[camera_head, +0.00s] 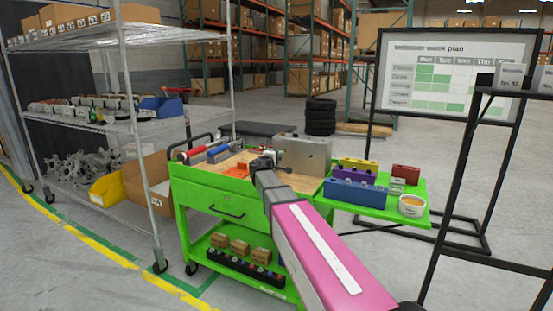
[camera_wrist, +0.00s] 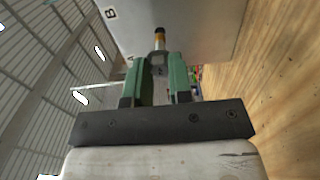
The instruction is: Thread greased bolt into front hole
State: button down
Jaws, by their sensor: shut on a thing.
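In the wrist view, my gripper (camera_wrist: 163,68) is shut on a bolt (camera_wrist: 158,43). The bolt has a dark tip, an amber greased band and a grey part between the green fingers. It points away from my gripper toward a pale metal chassis fixture (camera_wrist: 205,25) marked with the letters A and B. I cannot tell whether the tip touches it, and no hole shows clearly. In the head view, the chassis fixture (camera_head: 312,155) stands on the cart's wooden top, and my gripper (camera_head: 262,163) is just left of it. The bolt is too small to make out there.
The green cart (camera_head: 205,197) carries red and blue tools (camera_head: 217,152) at the left. Its green side shelf (camera_head: 380,211) holds blue, purple, yellow and red blocks and a white tub (camera_head: 411,206) with amber content. A wire rack (camera_head: 120,125) stands left; a black frame (camera_head: 455,165) stands right.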

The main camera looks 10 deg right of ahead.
jog(key=shift+w+d, duration=0.1)
jog(key=shift+w, duration=0.05)
jog(key=shift+w+d, duration=0.3)
jog(key=shift+w, duration=0.1)
jog(key=shift+w+d, duration=0.1)
jog(key=shift+w, duration=0.1)
dwell(0.4)
jog(key=shift+w+d, duration=0.3)
jog(key=shift+w, duration=0.05)
jog(key=shift+w+d, duration=0.1)
dwell(0.3)
jog(key=shift+w+d, duration=0.35)
jog(key=shift+w, duration=0.1)
jog(key=shift+w, duration=0.2)
dwell(0.4)
jog(key=shift+d, duration=0.1)
